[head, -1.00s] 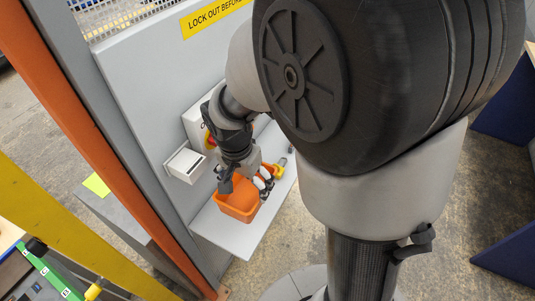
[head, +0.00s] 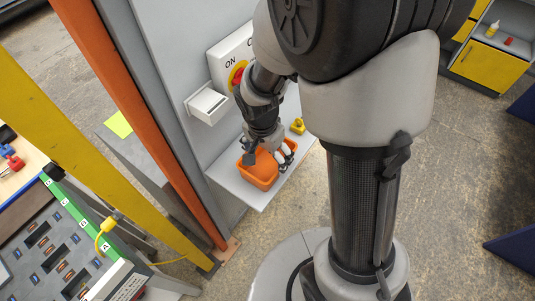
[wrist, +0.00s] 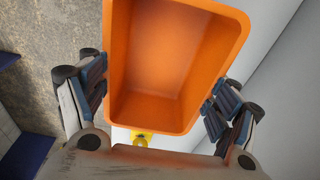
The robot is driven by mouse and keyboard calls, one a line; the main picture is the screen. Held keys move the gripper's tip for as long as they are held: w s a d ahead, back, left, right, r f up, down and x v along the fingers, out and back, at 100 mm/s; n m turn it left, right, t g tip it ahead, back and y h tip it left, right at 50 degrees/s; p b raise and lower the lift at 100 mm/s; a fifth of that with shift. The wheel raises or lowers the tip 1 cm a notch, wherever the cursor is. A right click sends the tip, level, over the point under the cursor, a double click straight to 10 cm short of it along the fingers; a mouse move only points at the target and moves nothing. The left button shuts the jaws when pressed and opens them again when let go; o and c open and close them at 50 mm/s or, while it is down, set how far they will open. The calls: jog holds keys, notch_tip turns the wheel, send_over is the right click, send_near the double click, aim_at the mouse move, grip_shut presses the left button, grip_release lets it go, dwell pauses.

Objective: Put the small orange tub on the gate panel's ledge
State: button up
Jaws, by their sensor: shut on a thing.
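The small orange tub (head: 258,175) is an open rectangular bin at the gate panel's grey ledge (head: 228,180), towards its left end. I cannot tell whether its base touches the ledge or is just above it. My gripper (head: 268,150) reaches down to the tub from above. In the wrist view my gripper (wrist: 157,95) has a finger on each side of the tub (wrist: 165,75), shut on it. The tub is empty inside. The arm hides part of the ledge.
A small yellow object (head: 297,126) stands on the ledge right of the tub. Above the ledge, the panel (head: 185,60) carries a white switch box (head: 222,62) with a red and yellow knob and a white holder (head: 207,104). An orange post (head: 135,110) stands left.

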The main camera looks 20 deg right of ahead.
jog(key=shift+f, duration=0.15)
jog(key=o, duration=1)
jog(key=shift+o, duration=0.2)
notch_tip(320, 180, up, 8)
jog(key=p, duration=0.3)
notch_tip(320, 180, up, 9)
jog(key=n+t, duration=0.2)
jog(key=n, duration=0.2)
send_over(266, 169)
jog(key=s, duration=0.5)
jog(key=s+r+n+t+y, duration=0.1)
jog(key=s+r+n, duration=0.5)
jog(key=s, duration=0.3)
jog(key=shift+s+d+r+n+t, duration=0.4)
jog(key=shift+r, duration=0.15)
